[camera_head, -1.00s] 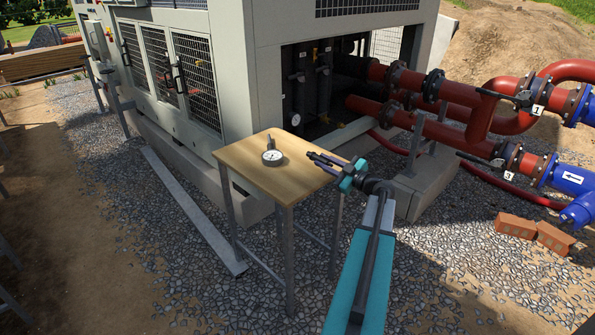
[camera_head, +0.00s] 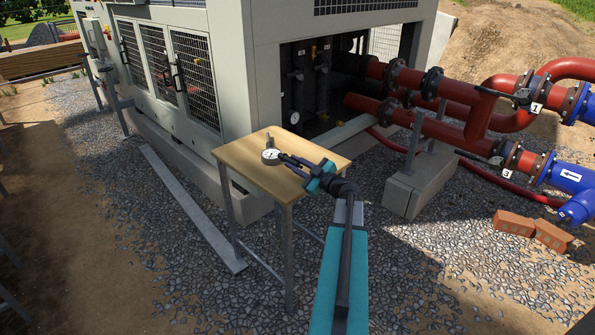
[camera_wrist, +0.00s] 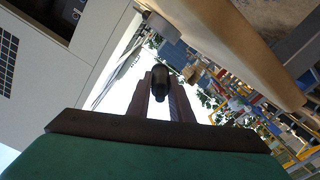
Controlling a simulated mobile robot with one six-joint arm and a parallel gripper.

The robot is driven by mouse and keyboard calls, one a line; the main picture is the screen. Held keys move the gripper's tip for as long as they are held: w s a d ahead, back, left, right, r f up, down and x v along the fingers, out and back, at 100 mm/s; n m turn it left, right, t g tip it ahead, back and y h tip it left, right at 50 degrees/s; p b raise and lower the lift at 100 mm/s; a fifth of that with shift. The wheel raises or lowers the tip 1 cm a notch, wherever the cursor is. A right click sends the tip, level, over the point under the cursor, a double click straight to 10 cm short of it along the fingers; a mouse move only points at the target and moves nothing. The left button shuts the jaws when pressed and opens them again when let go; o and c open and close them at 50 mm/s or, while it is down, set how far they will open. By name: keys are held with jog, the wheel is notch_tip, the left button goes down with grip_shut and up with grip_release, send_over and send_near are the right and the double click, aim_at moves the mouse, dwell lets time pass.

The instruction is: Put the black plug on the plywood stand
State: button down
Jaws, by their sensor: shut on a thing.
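The plywood stand (camera_head: 318,148) is a small table with a light wooden top on grey metal legs, in the middle of the head view. My gripper (camera_head: 288,161) reaches over its top from the right, with the fingertips close to the dial gauge. In the wrist view a dark rounded thing, which I take for the black plug (camera_wrist: 160,82), sits between the two fingers, and my gripper is shut on it. In the head view the plug is too small to tell from the fingers. I cannot tell whether it touches the top.
A white-faced dial gauge (camera_head: 271,156) with a dark stem is on the stand's top, right by my fingertips. The grey chiller (camera_head: 240,90) stands behind the stand. Red pipes (camera_head: 430,125) are at the right. The top's front-left and right parts look bare.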

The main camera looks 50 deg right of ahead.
aim_at(295, 181)
jog(key=shift+f, duration=0.1)
jog(key=shift+f, duration=1.65)
jog(key=shift+f, duration=0.6)
jog(key=c, duration=1.6)
grip_release()
jog(key=shift+r, duration=0.2)
jog(key=shift+s+r, duration=0.15)
jog(key=shift+r, duration=0.3)
jog(key=s, duration=1.1)
jog(key=shift+s+a+b, duration=0.35)
jog(key=shift+a+b, duration=0.05)
